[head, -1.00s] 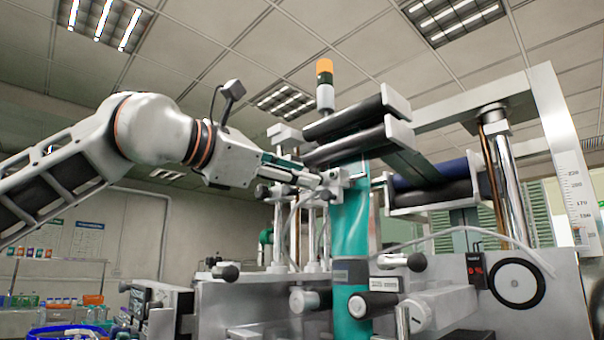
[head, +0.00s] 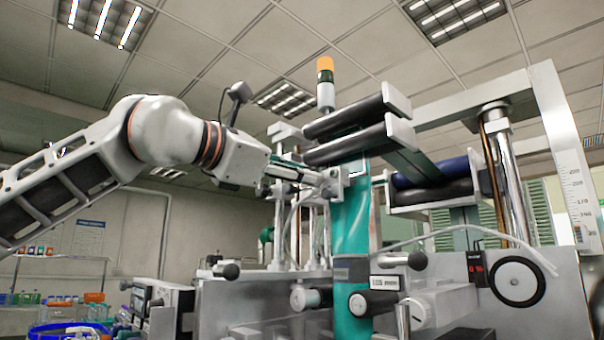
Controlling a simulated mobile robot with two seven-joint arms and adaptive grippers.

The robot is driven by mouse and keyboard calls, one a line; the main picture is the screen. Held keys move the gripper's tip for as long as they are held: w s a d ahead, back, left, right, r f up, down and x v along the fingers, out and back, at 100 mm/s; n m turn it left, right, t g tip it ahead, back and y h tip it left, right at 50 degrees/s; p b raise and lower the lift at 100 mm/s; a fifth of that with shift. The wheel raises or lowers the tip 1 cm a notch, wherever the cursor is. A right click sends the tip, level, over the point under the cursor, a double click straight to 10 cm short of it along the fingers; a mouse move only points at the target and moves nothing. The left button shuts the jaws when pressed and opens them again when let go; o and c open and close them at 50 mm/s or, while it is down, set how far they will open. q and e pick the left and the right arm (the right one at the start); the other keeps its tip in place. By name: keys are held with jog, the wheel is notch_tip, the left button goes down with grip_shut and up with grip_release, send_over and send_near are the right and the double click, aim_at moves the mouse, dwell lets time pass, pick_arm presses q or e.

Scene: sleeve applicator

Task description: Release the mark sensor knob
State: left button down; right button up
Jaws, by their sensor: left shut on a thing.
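My left gripper (head: 322,183) comes in from the left in the head view. Its fingers are shut at the small metal sensor block (head: 341,181) beside the green film web (head: 352,226), below the black rollers. The mark sensor knob itself is too small and too covered by the fingers to make out. My right gripper does not show.
Black rollers (head: 345,145) sit just above my left gripper. Thin upright rods (head: 279,232) stand below it. A signal lamp (head: 325,70) rises behind. Open air lies left of the machine.

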pick_arm(q)
jog(key=n+p, duration=0.1)
jog(key=n, duration=3.4)
jog(key=shift+a+r, duration=0.1)
jog(key=shift+n, duration=0.3)
jog(key=c, duration=2.1)
grip_release()
